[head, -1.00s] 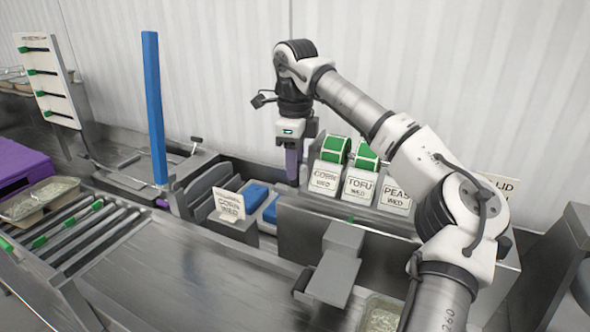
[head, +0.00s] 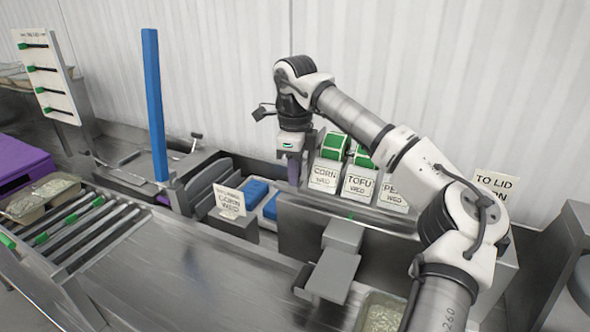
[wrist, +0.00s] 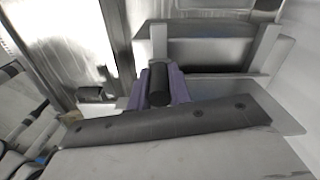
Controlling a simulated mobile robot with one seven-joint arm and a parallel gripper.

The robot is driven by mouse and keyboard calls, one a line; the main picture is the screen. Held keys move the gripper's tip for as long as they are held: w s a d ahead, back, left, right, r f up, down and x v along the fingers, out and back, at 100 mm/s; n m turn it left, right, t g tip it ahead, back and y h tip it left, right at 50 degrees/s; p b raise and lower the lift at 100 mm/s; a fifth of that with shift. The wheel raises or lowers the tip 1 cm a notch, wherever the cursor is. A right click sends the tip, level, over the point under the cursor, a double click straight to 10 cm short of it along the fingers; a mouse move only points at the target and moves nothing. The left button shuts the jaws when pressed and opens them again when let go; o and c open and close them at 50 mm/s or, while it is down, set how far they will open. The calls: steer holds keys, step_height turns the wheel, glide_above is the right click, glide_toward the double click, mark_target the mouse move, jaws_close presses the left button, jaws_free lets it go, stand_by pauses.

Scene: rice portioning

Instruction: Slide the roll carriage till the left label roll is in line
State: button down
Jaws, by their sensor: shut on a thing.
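My gripper (head: 293,172) points down at the left end of the row of label rolls. In the wrist view its purple fingers (wrist: 155,90) are shut on a dark upright handle (wrist: 159,82), which appears to belong to the roll carriage. The left label roll (head: 333,146) is green and white and stands behind the CORN plate (head: 324,175). A second green roll (head: 363,158) stands behind the TOFU plate (head: 359,186). My arm partly covers the PEAS plate (head: 393,194) and hides what is behind it. The carriage's lower part is hidden by a steel housing.
A CORN WED card (head: 230,201) stands in front, left of the housing (head: 300,230). Blue blocks (head: 255,191) lie behind it. A blue post (head: 154,105) rises at the left. A roller conveyor (head: 85,235) holds a filled tray (head: 40,200).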

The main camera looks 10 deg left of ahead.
mark_target(329, 186)
steer(key=d, duration=0.2)
steer(key=s+d+b, duration=0.1)
steer(key=d, duration=0.4)
steer(key=shift+s+d+b, duration=0.25)
steer(key=shift+d+b, duration=0.1)
steer(key=shift+b, duration=0.05)
steer(key=c, duration=1.6)
jaws_free()
steer(key=shift+c, duration=0.2)
steer(key=o, duration=0.3)
steer(key=shift+d, duration=0.2)
steer(key=shift+o, duration=0.2)
steer(key=shift+a, duration=0.1)
step_height(329, 186, up, 14)
steer(key=b, duration=0.1)
